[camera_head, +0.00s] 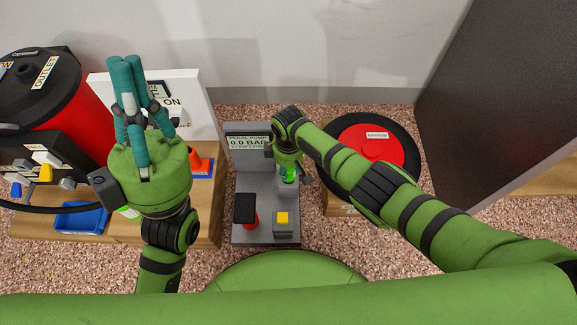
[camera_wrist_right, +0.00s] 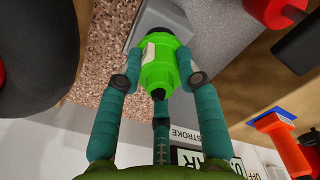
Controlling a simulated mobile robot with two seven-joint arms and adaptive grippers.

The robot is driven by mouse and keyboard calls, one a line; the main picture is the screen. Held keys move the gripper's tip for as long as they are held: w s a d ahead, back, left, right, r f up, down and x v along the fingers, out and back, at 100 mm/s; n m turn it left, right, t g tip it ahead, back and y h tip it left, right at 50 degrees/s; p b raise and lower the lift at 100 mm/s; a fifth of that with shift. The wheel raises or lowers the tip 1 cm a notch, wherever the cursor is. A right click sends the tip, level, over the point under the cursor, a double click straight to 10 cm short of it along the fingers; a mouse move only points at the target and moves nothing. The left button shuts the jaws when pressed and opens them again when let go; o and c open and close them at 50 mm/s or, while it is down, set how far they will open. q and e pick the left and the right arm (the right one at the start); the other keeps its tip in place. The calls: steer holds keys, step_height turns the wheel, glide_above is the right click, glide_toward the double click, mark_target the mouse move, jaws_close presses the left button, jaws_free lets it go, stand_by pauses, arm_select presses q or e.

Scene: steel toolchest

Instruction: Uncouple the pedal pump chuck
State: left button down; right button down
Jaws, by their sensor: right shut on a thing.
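The pedal pump (camera_head: 265,238) is a grey stand with a display panel (camera_head: 245,143) reading 0.0 BAR. A bright green chuck (camera_head: 290,174) is at the right side of the stand, above a light grey post (camera_head: 288,189). My right gripper (camera_head: 290,180) is shut on the chuck from above and partly hides it. In the right wrist view the chuck (camera_wrist_right: 160,70) lies between the teal fingers. Whether it is still joined to the post is hidden. My left gripper (camera_head: 130,62) is raised at the left, fingers upward, with nothing visible in it.
A black and red pedal (camera_head: 246,212) and a yellow-topped block (camera_head: 282,219) are on the stand's front. A barrow wheel (camera_head: 372,146) is close on the right. A red tank (camera_head: 75,105), blue tray (camera_head: 82,218) and wooden bench (camera_head: 205,232) are at left. A dark cabinet (camera_head: 500,90) stands far right.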

steer(key=shift+f, duration=0.2)
steer(key=c, duration=0.8)
jaws_free()
steer(key=shift+o, duration=0.2)
steer(key=shift+r, duration=0.15)
step_height(320, 180, up, 12)
